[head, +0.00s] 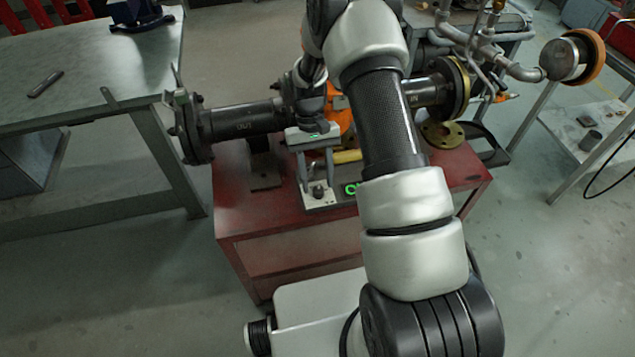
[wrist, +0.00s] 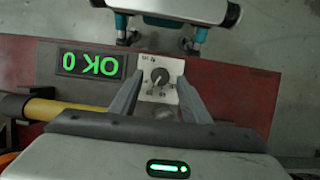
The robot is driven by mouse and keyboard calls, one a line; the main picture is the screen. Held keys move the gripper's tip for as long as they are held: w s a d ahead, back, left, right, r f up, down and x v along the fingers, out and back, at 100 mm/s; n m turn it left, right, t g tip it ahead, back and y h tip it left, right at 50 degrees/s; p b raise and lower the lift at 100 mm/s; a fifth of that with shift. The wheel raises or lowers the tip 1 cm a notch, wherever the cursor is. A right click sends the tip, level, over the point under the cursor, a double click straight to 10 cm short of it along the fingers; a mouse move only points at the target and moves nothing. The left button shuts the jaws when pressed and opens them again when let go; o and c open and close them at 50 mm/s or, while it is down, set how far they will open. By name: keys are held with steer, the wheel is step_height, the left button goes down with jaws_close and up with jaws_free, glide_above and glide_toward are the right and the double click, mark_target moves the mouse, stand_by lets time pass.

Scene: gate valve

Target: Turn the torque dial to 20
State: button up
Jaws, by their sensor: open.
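The torque dial (wrist: 159,76) is a small dark round knob on a pale plate (wrist: 146,92) with small printed marks; its exact setting is too small to read. In the head view the dial (head: 318,191) sits at the front of the red cart top. My gripper (wrist: 160,82) points down over the plate, with one grey finger on each side of the dial and visible gaps to the knob. In the head view my gripper (head: 318,186) is open above the plate. A black display (wrist: 90,64) beside the dial shows green "OK" and "0".
A yellow handle (head: 347,156) lies behind the dial plate. A dark flanged pipe (head: 245,122) runs across the red cart (head: 285,222). A metal workbench (head: 90,70) is at left, a stand with a gauge (head: 568,58) at right.

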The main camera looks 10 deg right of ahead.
steer(key=v, duration=1)
steer(key=shift+p, duration=0.45)
